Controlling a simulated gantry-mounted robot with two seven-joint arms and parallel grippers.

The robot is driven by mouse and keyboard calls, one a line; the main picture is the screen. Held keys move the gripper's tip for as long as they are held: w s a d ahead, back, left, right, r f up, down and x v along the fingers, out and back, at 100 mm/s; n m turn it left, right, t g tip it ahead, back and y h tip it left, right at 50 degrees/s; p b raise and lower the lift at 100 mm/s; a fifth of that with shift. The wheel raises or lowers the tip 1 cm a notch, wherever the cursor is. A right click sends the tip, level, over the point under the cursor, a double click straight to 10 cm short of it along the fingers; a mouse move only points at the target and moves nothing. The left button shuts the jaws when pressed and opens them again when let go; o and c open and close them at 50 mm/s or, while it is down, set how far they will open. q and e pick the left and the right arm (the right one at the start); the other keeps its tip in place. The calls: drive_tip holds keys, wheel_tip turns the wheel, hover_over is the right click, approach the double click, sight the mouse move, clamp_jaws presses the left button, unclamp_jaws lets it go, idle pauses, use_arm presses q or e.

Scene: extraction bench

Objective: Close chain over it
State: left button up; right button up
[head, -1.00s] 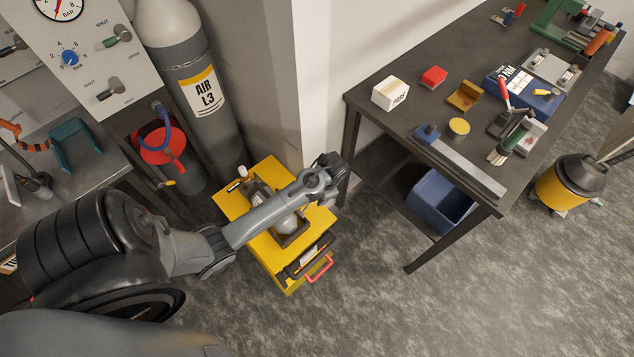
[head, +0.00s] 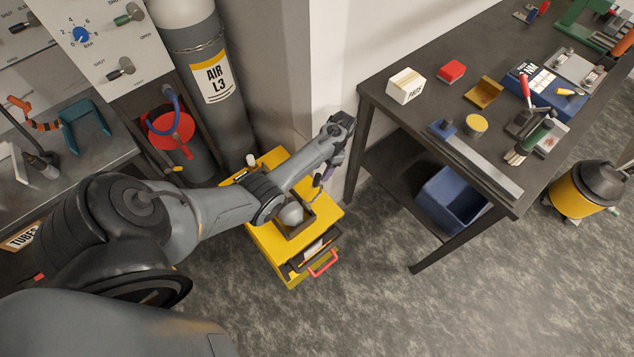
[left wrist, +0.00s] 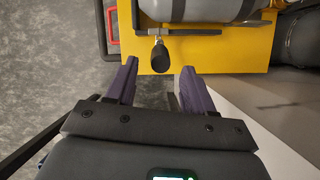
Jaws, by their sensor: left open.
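A grey cylinder (head: 290,213) sits in a dark frame on the yellow cart (head: 268,240), partly hidden by my left arm. In the left wrist view, the grey cylinder (left wrist: 195,8) lies across the top of the picture. A dark bar with a black knob (left wrist: 160,57) projects from the cart's edge in front of it. My left gripper (left wrist: 159,68) is open, its purple fingers on either side of the knob in the picture and apart from it. In the head view the left gripper (head: 319,182) is at the cart's right side. I cannot make out a chain on the cart.
A tall grey AIR L3 cylinder (head: 212,80) stands behind the cart by the wall corner. A dark workbench (head: 420,120) with tools stands to the right, a blue bin (head: 450,198) below it. The floor in front is clear.

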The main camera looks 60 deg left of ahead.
sight(317, 180)
use_arm(q)
drive_tip(key=b+x, duration=0.3)
drive_tip(key=x, duration=0.3)
drive_tip(key=shift+c, duration=0.2)
clamp_jaws()
